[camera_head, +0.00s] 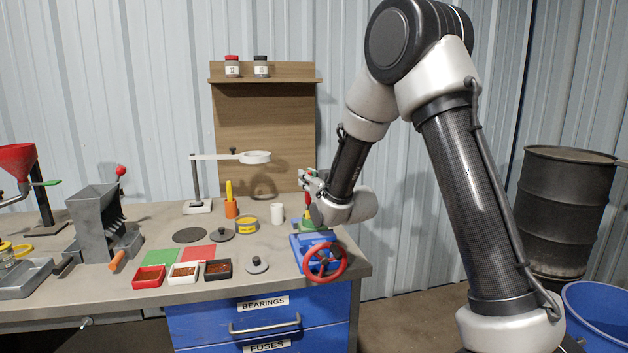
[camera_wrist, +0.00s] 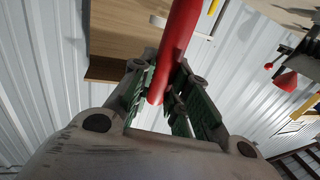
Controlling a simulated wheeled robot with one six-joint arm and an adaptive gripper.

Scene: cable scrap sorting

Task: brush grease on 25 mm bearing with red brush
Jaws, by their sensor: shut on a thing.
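My gripper (camera_head: 312,182) is shut on the red brush, whose thick red handle (camera_wrist: 178,45) runs between the fingers in the wrist view. In the head view only a bit of red (camera_head: 307,199) shows by my gripper, above the blue vise (camera_head: 310,250) with its red handwheel. A green piece (camera_head: 308,224) is on top of the vise, partly hidden by my arm. The brush tip is hidden. I cannot make out the 25 mm bearing. A yellow tin (camera_head: 246,227) stands left of the vise.
An orange pot (camera_head: 231,210) with a yellow-handled tool and a white cup (camera_head: 277,214) stand behind. A ring lamp (camera_head: 254,157), small trays (camera_head: 149,278), knobbed discs (camera_head: 257,265) and a grey hopper (camera_head: 96,220) occupy the bench. A blue drum (camera_head: 600,315) stands right on the floor.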

